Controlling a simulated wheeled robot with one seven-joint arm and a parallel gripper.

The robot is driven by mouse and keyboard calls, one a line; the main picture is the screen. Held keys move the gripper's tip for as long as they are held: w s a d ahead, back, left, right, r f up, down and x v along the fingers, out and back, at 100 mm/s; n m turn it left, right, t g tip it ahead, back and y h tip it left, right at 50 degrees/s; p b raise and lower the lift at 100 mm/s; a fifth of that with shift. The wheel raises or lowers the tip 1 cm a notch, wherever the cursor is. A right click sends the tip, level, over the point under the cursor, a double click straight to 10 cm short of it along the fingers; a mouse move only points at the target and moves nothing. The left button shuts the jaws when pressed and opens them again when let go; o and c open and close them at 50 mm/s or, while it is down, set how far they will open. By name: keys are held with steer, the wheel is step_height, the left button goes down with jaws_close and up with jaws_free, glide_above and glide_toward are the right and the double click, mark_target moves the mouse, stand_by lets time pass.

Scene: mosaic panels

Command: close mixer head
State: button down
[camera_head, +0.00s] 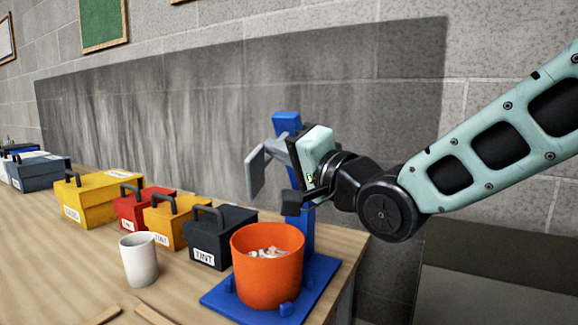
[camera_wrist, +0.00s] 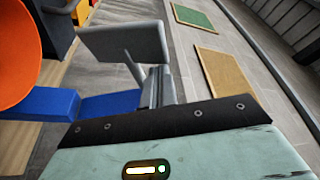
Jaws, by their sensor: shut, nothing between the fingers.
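The bowl holds pale chunks.
A white mug (camera_head: 139,260) stands left of the bowl. Several handled boxes, including a black one (camera_head: 218,238) and a yellow one (camera_head: 100,200), line the back of the wooden table (camera_head: 60,275). The table's right edge is close to the mixer base.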

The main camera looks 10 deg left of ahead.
steer(key=s+a+f+n+g+y+b, duration=0.1)
steer(key=f+n+b, duration=0.6)
steer(key=f+b, duration=0.8)
steer(key=shift+s+a+n+y+b, duration=0.2)
steer(key=shift+s+n+y+b, duration=0.1)
steer(key=shift+s+y+b, duration=0.8)
steer(key=shift+s+r+h, duration=0.15)
steer(key=shift+h, duration=0.15)
